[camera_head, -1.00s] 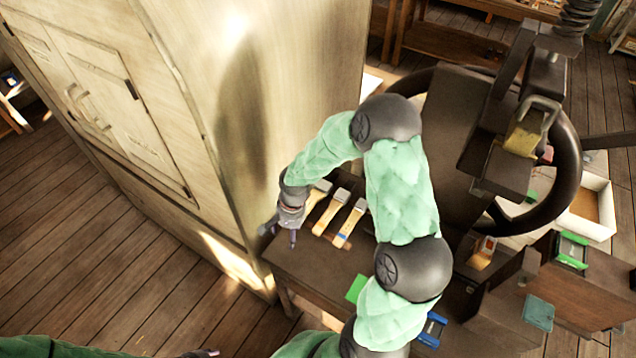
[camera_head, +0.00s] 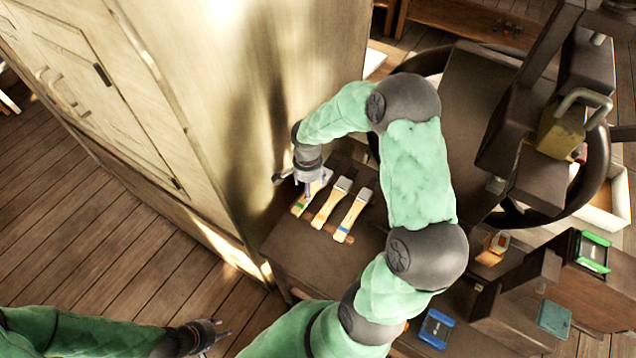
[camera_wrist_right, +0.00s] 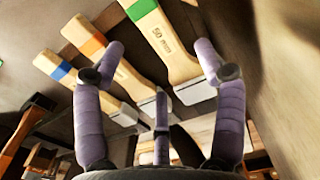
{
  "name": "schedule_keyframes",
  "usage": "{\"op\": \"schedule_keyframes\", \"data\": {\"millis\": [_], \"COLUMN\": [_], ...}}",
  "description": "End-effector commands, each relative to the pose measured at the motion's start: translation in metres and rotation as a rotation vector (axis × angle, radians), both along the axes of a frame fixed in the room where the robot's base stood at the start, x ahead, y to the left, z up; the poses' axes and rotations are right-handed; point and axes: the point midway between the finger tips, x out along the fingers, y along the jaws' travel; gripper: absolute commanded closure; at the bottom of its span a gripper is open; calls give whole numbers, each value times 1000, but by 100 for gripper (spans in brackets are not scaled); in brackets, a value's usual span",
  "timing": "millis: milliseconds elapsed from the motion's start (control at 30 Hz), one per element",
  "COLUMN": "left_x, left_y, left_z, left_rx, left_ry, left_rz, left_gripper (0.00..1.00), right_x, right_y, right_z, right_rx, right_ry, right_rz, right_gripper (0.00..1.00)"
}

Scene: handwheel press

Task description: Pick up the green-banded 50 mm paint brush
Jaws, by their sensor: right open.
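The green-banded brush (camera_head: 302,207) lies leftmost of three brushes on the dark table, partly under my right gripper (camera_head: 310,189). In the right wrist view the same brush (camera_wrist_right: 162,42) has a pale wooden handle marked 50, a green band near its end and a grey metal ferrule. My right gripper (camera_wrist_right: 160,85) is open; the brush shows between its spread fingers, nearer the right-hand one. I cannot tell whether a finger touches it. My left gripper (camera_head: 222,331) is low at the left, far from the brushes, its small fingertips apart and empty.
An orange-banded brush (camera_head: 329,206) and a blue-banded brush (camera_head: 351,218) lie close beside it. A tall pale cabinet (camera_head: 225,120) stands close to the left. The press handwheel (camera_head: 598,183) is at the right. The table front (camera_head: 300,255) is clear.

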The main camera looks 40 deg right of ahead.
Motion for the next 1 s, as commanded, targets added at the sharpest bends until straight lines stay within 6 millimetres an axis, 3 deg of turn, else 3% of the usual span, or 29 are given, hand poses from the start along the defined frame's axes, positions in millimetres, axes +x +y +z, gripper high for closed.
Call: {"op": "schedule_keyframes", "data": {"millis": [367,633,867,1000], "left_x": [0,0,0,0], "left_y": [0,0,0,0], "left_z": [-16,-15,-15,-15], "left_rx": [0,0,0,0], "left_ry": [0,0,0,0], "left_rz": [0,0,0,0], "left_gripper": [60,60,60,60], "right_x": [-1,-1,-1,-1], "right_y": [0,0,0,0], "right_z": [-47,-49,-49,-49], "right_rx": [2,1,1,1], "right_ry": [2,0,0,0], "right_rz": [2,1,1,1], "right_gripper": [29,29,93,94]}}
